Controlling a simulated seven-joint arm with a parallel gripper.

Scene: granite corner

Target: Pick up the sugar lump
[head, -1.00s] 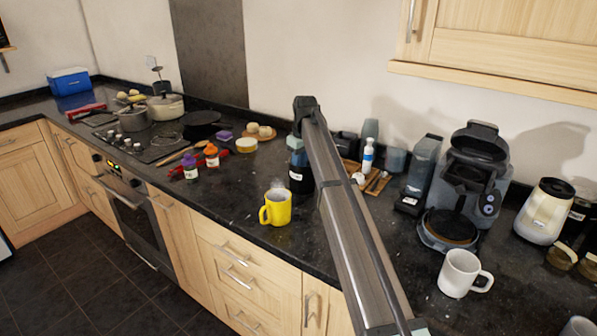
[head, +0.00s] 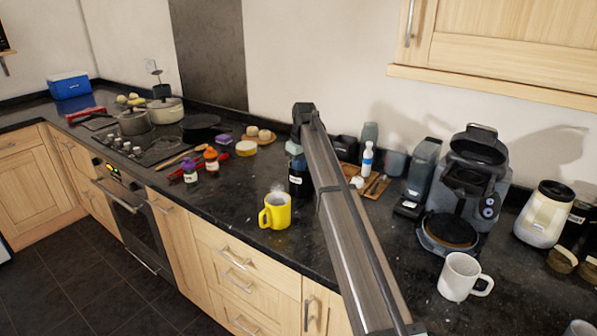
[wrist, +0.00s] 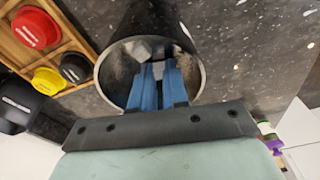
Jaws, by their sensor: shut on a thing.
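A black canister (head: 300,182) with a white label stands upright on the dark counter, partly behind my arm in the head view. In the wrist view I look into the open canister (wrist: 110,75). The blue fingers of my gripper (wrist: 159,76) reach down inside it, close together. Pale sugar lumps (wrist: 141,52) show in the canister around the fingertips. My gripper is shut on a sugar lump, which the fingers largely hide. In the head view my gripper (head: 294,148) is just over the canister's mouth.
A yellow mug (head: 275,211) stands left of the canister near the counter's front edge. A wooden tray (head: 376,187) with a bottle lies to the right, then a coffee machine (head: 465,190) and a white mug (head: 464,277). Spice jars (head: 211,160) stand to the left.

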